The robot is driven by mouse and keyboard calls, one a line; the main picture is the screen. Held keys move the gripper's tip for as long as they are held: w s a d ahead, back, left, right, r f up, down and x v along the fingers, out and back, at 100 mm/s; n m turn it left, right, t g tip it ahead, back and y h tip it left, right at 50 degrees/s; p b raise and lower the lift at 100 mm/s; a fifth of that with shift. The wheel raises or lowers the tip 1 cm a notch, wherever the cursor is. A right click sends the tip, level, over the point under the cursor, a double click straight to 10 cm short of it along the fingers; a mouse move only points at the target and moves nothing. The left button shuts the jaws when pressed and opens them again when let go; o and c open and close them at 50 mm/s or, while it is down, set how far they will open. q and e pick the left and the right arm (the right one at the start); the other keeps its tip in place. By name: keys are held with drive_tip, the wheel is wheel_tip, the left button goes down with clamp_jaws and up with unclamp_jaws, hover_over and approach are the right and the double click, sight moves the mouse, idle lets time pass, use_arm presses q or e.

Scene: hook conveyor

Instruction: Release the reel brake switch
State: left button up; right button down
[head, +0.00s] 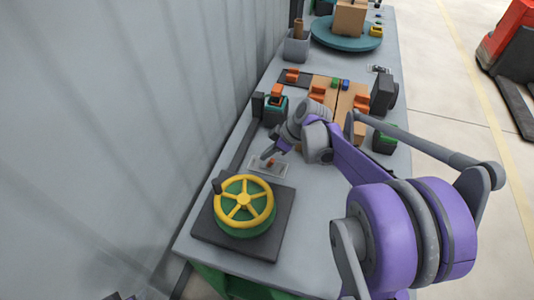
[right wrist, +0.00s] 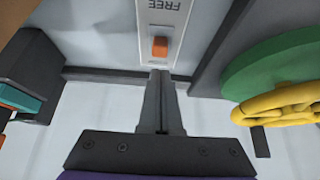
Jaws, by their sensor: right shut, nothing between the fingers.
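The brake switch is a small orange lever (right wrist: 160,47) on a pale plate (right wrist: 150,22) marked "FREE", upside down in the right wrist view. In the head view the plate (head: 262,172) lies on the bench beside the reel. My right gripper (right wrist: 160,75) is shut and empty, its fingertips close to the orange lever; I cannot tell whether they touch. In the head view the right gripper (head: 268,155) comes down over the plate and partly hides it. The reel is green with a yellow handwheel (head: 245,199) on a dark base (head: 265,245). My left gripper is not in view.
A dark rail (head: 238,145) runs along the wall side of the bench. A teal and orange device (head: 275,105), cardboard boxes (head: 345,108) and a round turntable (head: 346,38) stand farther back. Bare bench lies right of the reel.

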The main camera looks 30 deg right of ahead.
drive_tip(key=shift+w+r, duration=0.1)
drive_tip(key=shift+r, duration=0.35)
drive_tip(key=p+v, duration=0.1)
drive_tip(key=v, duration=0.9)
drive_tip(key=shift+s+r, duration=0.3)
drive_tip(key=shift+d, duration=0.15)
